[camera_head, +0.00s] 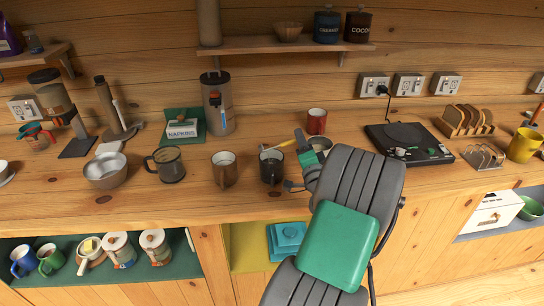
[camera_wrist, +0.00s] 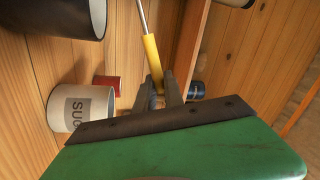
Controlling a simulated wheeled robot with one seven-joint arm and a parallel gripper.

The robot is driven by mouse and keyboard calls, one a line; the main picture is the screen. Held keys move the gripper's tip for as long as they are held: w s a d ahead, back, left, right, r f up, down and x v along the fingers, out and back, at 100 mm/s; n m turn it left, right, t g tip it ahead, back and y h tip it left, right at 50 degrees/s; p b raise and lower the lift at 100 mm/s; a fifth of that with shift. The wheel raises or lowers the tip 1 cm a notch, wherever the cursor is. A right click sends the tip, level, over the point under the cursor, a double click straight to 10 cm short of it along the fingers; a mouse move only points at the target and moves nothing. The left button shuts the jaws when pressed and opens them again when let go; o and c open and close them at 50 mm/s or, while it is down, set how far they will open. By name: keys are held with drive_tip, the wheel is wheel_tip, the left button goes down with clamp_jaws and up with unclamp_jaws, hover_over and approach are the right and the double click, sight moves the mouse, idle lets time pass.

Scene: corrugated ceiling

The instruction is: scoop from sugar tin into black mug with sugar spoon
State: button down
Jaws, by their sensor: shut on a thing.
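The black mug (camera_head: 271,172) stands on the wooden counter, just left of my gripper (camera_head: 299,145) in the head view. My gripper is shut on the yellow handle of the sugar spoon (camera_head: 279,146); the handle and metal shaft also show in the wrist view (camera_wrist: 152,57). The spoon reaches left from the fingers (camera_wrist: 158,92) to above the mug's rim; its bowl is not clear. The white sugar tin (camera_wrist: 65,112), lettered "SUG", is in the wrist view; in the head view a round tin (camera_head: 322,141) is partly hidden behind my arm. A dark cup-like body (camera_wrist: 68,15) fills the wrist view's upper left.
A black hob (camera_head: 408,138) lies to the right. The counter front (camera_head: 130,205) is clear at left.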

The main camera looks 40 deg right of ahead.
drive_tip(key=shift+s+d+f+m+h+b, duration=0.2)
drive_tip(key=shift+s+d+f+m+b, duration=0.1)
drive_tip(key=shift+d+f+m, duration=0.25)
drive_tip(key=shift+s+d+f+m+h+b, duration=0.2)
drive_tip(key=shift+s+d+f+m+b, duration=0.1)
drive_tip(key=shift+f+m, duration=0.45)
idle(0.5)
drive_tip(key=shift+s+d+f+m+g+h+b, duration=0.1)
drive_tip(key=shift+f+m+g+h+b, duration=0.15)
drive_tip(key=shift+f+m, duration=0.7)
drive_tip(key=shift+d+f+m+g+h+b, duration=0.15)
drive_tip(key=shift+f+m+h+b, duration=0.35)
drive_tip(key=shift+m, duration=0.75)
idle(0.5)
